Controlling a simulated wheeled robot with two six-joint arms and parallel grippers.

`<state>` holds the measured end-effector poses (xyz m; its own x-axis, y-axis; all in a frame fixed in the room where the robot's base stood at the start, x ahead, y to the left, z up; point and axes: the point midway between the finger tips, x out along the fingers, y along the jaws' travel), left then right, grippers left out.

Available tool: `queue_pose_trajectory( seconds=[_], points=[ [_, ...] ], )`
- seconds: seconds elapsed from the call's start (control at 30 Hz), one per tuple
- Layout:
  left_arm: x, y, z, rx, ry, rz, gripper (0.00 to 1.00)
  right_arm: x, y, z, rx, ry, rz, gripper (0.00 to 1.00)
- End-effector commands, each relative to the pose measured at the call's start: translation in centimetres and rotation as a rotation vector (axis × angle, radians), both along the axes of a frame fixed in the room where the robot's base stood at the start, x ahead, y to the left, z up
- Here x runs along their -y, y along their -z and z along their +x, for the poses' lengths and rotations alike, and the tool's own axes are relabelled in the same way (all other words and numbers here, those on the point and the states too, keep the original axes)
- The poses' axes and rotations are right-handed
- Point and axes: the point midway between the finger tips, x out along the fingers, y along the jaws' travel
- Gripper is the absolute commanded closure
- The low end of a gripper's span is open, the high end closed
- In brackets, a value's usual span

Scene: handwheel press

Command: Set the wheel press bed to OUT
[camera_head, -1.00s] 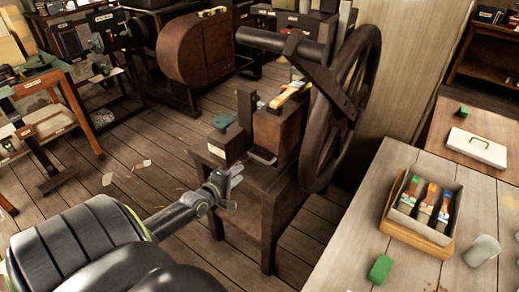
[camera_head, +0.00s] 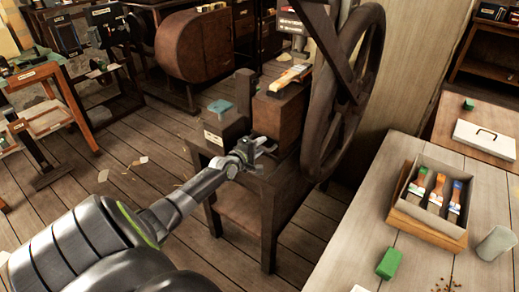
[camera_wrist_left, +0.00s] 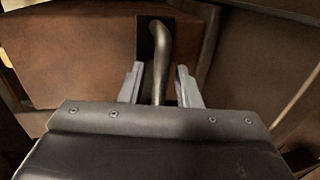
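The wheel press has a large dark handwheel (camera_head: 340,100), a brown block (camera_head: 278,114) and a dark stand (camera_head: 285,205). My left gripper (camera_head: 266,150) is at the front of the press, below the brown block. In the left wrist view a curved metal bar (camera_wrist_left: 160,58) comes out by a dark slot in the brown block (camera_wrist_left: 80,60). The bar stands between the two fingers of my left gripper (camera_wrist_left: 161,88), with gaps on both sides, so it is open around the bar. The bed's position and the label text (camera_head: 213,138) are not readable. My right gripper is out of view.
A white case (camera_head: 485,138) lies behind. Shelves and a brown rounded cabinet (camera_head: 190,48) stand at the back. Floor left of the press is mostly clear.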

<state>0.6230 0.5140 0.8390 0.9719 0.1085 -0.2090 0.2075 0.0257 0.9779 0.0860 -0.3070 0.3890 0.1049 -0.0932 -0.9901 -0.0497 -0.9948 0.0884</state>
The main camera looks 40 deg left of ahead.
Motion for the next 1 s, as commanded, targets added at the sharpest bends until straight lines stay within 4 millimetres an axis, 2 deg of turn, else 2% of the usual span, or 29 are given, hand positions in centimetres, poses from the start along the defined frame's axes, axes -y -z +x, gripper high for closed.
queue_pose_trajectory(
  seconds=[0.2, 0.43, 0.47, 1.0],
  points=[
    [-0.01, -0.04, 0.02, 0.000, 0.000, 0.000, 0.70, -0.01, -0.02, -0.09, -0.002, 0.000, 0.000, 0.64],
    [-0.01, -0.02, -0.01, 0.000, 0.000, 0.000, 0.99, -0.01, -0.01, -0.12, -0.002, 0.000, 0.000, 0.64],
    [-0.01, -0.02, -0.01, 0.000, 0.000, 0.000, 1.00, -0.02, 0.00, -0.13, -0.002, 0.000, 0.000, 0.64],
    [0.06, 0.00, -0.74, -0.003, 0.000, -0.001, 1.00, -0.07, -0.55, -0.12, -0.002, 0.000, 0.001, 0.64]
  ],
)
